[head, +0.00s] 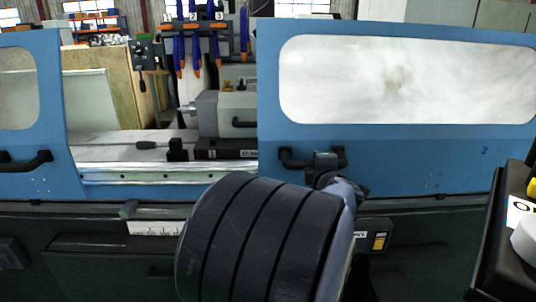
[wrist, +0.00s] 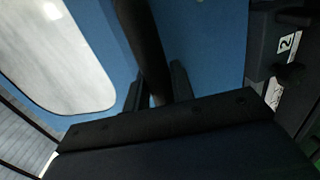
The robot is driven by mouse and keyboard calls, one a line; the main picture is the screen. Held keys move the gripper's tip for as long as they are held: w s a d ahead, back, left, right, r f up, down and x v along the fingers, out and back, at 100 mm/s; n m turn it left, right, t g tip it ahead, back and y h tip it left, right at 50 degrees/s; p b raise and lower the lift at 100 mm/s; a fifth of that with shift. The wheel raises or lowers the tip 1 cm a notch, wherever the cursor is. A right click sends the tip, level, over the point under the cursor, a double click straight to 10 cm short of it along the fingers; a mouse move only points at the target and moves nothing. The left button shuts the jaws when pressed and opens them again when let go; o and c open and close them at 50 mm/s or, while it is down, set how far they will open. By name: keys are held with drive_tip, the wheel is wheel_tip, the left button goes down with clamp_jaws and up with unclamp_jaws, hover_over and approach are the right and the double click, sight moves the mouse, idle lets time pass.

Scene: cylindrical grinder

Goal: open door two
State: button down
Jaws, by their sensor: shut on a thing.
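Door two (head: 400,150) is the blue sliding panel at the right of the head view, with a wide window and a small "2" at its lower right. Its black bar handle (head: 298,163) is at the lower left of the panel. My gripper (head: 325,162) is at the right part of this handle, and my arm hides some of it. In the wrist view the handle (wrist: 143,40) runs down between the two dark fingers of my gripper (wrist: 157,88), which are shut on it. The door's blue face (wrist: 210,40) and window (wrist: 60,55) show behind.
Another blue door (head: 45,110) with a black handle (head: 28,162) stands at the left. Between the doors is an opening showing the grinder's headstock (head: 235,110) and blue-orange coolant hoses (head: 195,40). A control panel (head: 515,235) juts in at the right edge.

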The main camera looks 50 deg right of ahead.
drive_tip(key=s+d+p, duration=0.3)
drive_tip(key=s+d, duration=0.4)
drive_tip(key=s, duration=0.2)
drive_tip(key=shift+s+d, duration=0.3)
drive_tip(key=shift+s, duration=0.05)
drive_tip(key=c, duration=1.3)
unclamp_jaws()
drive_tip(key=shift+o, duration=0.2)
drive_tip(key=v, duration=1)
drive_tip(key=shift+s+a, duration=0.2)
drive_tip(key=shift+a, duration=0.15)
drive_tip(key=shift+r, duration=0.1)
